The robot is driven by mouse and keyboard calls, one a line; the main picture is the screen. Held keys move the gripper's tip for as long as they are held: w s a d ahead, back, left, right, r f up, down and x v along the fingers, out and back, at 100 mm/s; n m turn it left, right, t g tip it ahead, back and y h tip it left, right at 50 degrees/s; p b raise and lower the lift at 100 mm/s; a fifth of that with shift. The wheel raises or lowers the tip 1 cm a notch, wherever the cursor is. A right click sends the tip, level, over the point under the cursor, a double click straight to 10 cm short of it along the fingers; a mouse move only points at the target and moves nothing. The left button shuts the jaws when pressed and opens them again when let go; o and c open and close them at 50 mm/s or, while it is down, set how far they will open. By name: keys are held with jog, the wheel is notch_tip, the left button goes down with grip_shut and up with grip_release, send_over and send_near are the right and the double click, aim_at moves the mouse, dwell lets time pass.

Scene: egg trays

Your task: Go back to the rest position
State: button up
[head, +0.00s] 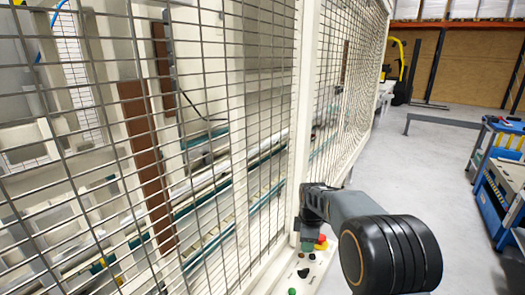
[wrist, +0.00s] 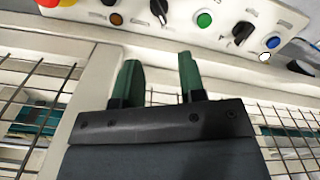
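My gripper (wrist: 160,72) shows in the wrist view with two green fingers standing apart and nothing between them. Its fingertips point toward a light control panel (wrist: 175,22) with buttons and knobs and are a little short of it. In the head view my arm reaches out at the lower right, and its end is beside a cream fence post, above the panel (head: 318,268). The fingers are mostly hidden there.
A wire mesh fence (head: 150,150) fills the left side, with machinery behind it. A blue cart (head: 500,175) with items stands at the far right. The grey floor (head: 425,160) between fence and cart is open. A yellow robot arm (head: 401,65) stands far back.

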jog(key=s+r+m+t+p, duration=0.1)
jog(key=s+r+m+p, duration=0.4)
jog(key=s, duration=0.6)
jog(key=s+r+m+t+p, duration=0.2)
jog(key=s+r+m+p, duration=0.3)
jog(key=s+r+m, duration=0.5)
notch_tip(320, 180, up, 2)
jog(key=shift+s+m+t+p, duration=0.3)
jog(key=shift+s+p, duration=0.1)
jog(key=shift+s, duration=0.6)
